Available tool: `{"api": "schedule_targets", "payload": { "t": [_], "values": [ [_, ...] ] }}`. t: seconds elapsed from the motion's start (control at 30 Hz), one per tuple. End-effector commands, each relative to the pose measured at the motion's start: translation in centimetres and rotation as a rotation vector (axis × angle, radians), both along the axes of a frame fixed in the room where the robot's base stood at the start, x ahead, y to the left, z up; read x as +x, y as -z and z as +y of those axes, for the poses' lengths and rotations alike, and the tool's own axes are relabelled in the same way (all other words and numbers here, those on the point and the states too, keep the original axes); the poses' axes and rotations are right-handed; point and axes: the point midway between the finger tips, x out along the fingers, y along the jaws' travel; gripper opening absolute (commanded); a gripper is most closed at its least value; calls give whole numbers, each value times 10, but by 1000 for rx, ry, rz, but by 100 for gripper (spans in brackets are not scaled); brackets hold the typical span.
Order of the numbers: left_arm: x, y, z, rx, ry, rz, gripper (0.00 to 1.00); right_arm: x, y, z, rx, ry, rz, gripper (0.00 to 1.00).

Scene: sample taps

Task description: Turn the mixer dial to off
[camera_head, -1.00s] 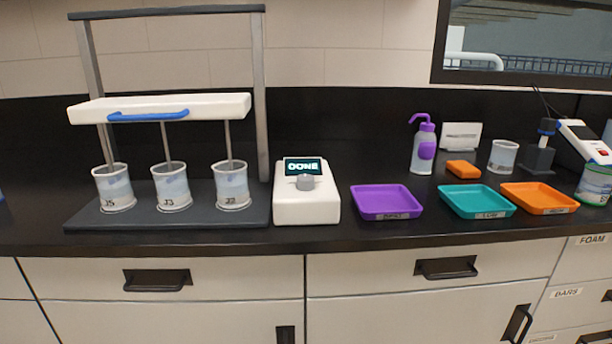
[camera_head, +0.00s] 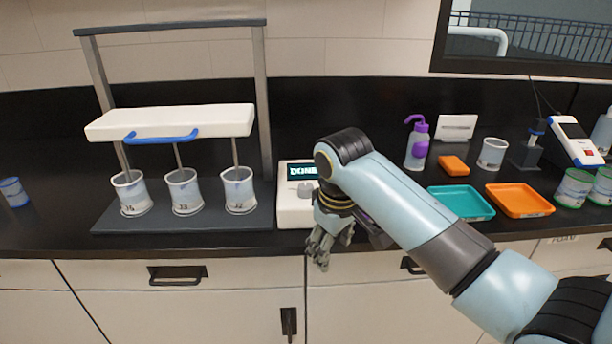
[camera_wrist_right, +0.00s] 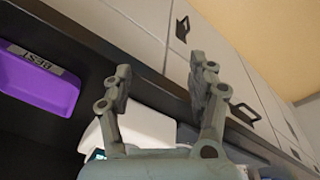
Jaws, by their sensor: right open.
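The mixer control box (camera_head: 293,206) is white, with a screen reading "DONE" and a grey dial (camera_head: 305,189) on its sloped front; my right arm covers its right part. The mixer (camera_head: 170,120) stands left of it, its white head with a blue handle raised on posts. Its stirring rods reach into three jars (camera_head: 185,192). My right gripper (camera_head: 318,262) is open and empty, in front of the box near the counter's front edge. In the right wrist view the open fingers (camera_wrist_right: 162,85) have nothing between them, and part of the white box (camera_wrist_right: 150,125) shows behind. My left gripper is not in view.
A teal tray (camera_head: 462,204) and an orange tray (camera_head: 520,200) lie to the right. The purple tray (camera_wrist_right: 40,80) shows in the right wrist view. A wash bottle (camera_head: 416,145), an orange block (camera_head: 453,165) and a beaker (camera_head: 491,154) stand behind the trays.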

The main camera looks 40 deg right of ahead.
Motion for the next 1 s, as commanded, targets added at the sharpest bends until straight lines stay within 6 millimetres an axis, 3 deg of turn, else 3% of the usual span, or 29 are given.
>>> {"api": "schedule_targets", "payload": {
  "t": [0.37, 0.5, 0.7, 0.83, 1.0],
  "values": [
    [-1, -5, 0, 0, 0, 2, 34, 79, -69, -20, 22, -7, 64, 58],
    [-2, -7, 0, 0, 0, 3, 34, 114, -110, -30, 46, -8, 97, 58],
    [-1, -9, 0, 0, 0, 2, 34, 141, -155, -38, 81, -14, 135, 58],
    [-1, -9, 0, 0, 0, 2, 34, 143, -154, -39, 87, -16, 144, 58],
    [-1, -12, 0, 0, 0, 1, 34, 142, -126, -38, 87, -16, 146, 58]
  ]
}}
